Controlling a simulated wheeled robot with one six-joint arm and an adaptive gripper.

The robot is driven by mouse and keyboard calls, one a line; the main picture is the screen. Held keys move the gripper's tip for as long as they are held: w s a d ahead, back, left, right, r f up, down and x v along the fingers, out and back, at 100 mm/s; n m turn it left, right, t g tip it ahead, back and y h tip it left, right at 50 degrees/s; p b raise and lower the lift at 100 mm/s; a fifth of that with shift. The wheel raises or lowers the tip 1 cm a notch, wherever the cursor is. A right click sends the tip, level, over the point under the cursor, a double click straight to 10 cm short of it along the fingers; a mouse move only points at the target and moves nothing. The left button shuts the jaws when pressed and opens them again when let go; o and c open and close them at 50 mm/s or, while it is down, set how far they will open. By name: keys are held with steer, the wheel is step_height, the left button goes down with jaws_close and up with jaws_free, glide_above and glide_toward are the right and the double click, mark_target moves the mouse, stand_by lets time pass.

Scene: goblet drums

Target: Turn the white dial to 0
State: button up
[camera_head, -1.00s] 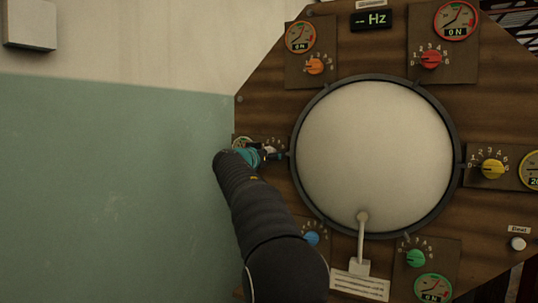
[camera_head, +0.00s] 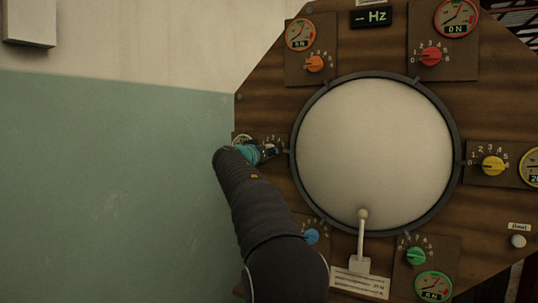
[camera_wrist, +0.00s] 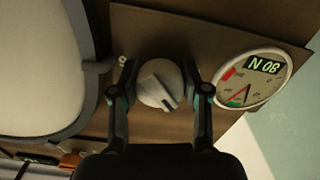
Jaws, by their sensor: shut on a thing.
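The white dial (camera_wrist: 160,84) sits between the two fingers of my gripper (camera_wrist: 160,92) in the wrist view. The fingers are shut on its sides. A dark mark on the knob points to the lower right of that view. One numeral, upside down, shows at the dial's upper left; the rest of the scale is hidden. In the head view my gripper (camera_head: 269,152) is at the left edge of the wooden panel (camera_head: 276,100) and covers the white dial.
The large white disc (camera_head: 375,150) has a dark rim close to my gripper. Orange (camera_head: 315,64), red (camera_head: 430,56), yellow (camera_head: 493,167), green (camera_head: 416,256) and blue (camera_head: 312,236) dials surround it.

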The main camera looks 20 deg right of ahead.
steer(key=n, duration=0.4)
steer(key=shift+r+n, duration=0.1)
steer(key=shift+n, duration=0.2)
steer(key=n+p, duration=0.1)
steer(key=n, duration=0.3)
steer(key=shift+n, duration=0.3)
steer(key=o, duration=1.2)
steer(key=v, duration=1.2)
steer(key=shift+s, duration=0.1)
steer(key=shift+n, duration=0.3)
